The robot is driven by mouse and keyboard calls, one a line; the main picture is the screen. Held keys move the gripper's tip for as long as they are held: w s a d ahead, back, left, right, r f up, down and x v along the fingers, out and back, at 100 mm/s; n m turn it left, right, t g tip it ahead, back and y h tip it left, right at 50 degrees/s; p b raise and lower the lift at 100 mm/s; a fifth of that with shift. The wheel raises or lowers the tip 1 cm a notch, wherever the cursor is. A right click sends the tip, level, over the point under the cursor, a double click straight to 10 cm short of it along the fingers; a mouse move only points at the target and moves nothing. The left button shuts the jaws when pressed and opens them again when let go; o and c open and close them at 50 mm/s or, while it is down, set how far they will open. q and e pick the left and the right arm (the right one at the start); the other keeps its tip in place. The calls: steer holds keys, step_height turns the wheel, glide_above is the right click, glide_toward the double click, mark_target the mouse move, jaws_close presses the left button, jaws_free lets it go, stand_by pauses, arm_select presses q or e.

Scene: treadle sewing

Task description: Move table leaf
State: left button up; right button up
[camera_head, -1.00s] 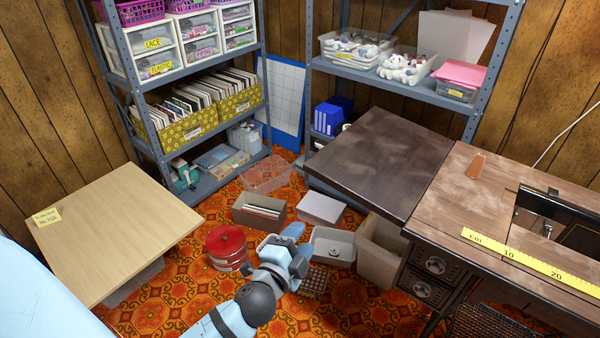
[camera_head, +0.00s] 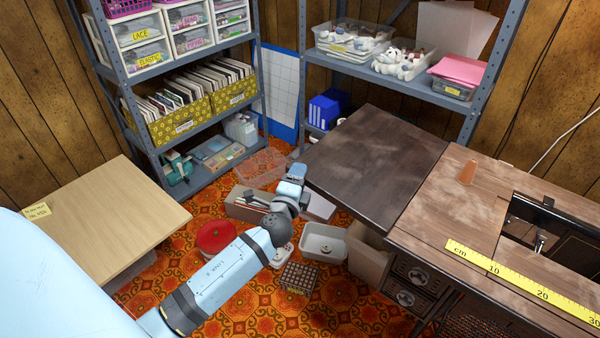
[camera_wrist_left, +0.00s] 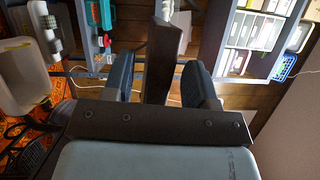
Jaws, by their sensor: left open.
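The table leaf (camera_head: 374,158) is a dark brown wooden panel extending left from the sewing table (camera_head: 480,210), roughly level with its top. My left gripper (camera_head: 296,174) is at the leaf's left edge, its fingertips partly hidden by its own body. In the left wrist view, the fingers (camera_wrist_left: 158,78) stand apart. A dark board seen edge-on, apparently the leaf (camera_wrist_left: 163,50), runs between them with gaps showing on both sides. My right gripper is in neither view.
A light wooden table (camera_head: 115,220) stands at left. Loaded metal shelves (camera_head: 282,80) line the back. A yellow tape measure (camera_head: 525,283) lies on the sewing table.

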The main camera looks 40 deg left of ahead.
arm_select(q)
steer(key=shift+x, duration=1.1)
